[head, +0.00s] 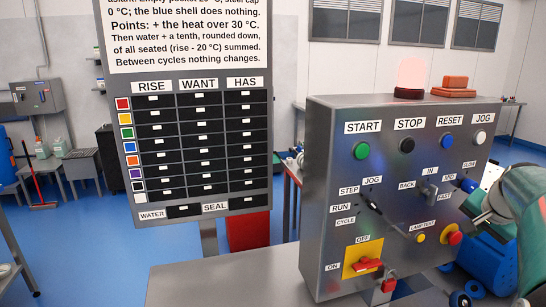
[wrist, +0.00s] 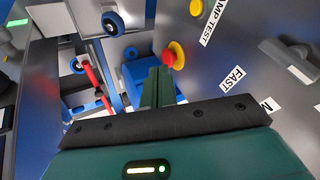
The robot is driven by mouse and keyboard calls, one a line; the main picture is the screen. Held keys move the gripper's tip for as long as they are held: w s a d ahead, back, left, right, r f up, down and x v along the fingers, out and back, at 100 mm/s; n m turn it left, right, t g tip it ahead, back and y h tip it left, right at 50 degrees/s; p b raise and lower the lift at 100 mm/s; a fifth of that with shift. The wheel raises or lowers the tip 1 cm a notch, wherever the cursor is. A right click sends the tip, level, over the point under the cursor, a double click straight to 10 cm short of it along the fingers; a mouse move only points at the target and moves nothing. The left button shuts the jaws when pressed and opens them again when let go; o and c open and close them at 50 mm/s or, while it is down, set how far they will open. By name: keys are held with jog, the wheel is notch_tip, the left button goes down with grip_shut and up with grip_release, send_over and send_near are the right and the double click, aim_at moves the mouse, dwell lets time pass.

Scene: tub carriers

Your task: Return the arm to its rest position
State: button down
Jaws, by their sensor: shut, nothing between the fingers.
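My gripper (wrist: 158,74) shows in the wrist view with its two dark green fingers together and nothing between them. The fingertips are near the red mushroom button on its yellow base (wrist: 174,55); I cannot tell whether they touch it. In the head view my teal arm comes in at the right edge, beside the grey control box (head: 330,200), and the same red mushroom button (head: 454,237) shows low on the box's right side. I cannot make out the fingertips clearly in the head view.
The control box carries START, STOP, RESET and JOG buttons, levers and a red-on-yellow switch (head: 368,264). A red beacon (head: 411,78) stands on top. A signboard (head: 197,130) stands to the left. A grey bench top (head: 215,280) lies in front.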

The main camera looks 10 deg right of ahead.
jog(key=s+a+f+n+y, duration=0.1)
jog(key=s+a+n, duration=0.15)
jog(key=a, duration=0.85)
jog(key=s+a+n, duration=0.1)
jog(key=a+n, duration=0.3)
jog(key=a, duration=0.6)
jog(key=s+a+f+n+y, duration=0.1)
jog(key=a+n, duration=0.2)
jog(key=a, duration=0.8)
jog(key=s+a+f+n+y, duration=0.1)
jog(key=s+a+f+n, duration=0.3)
jog(key=s+a, duration=0.4)
jog(key=shift+s+f, duration=0.2)
jog(key=shift+f, duration=0.15)
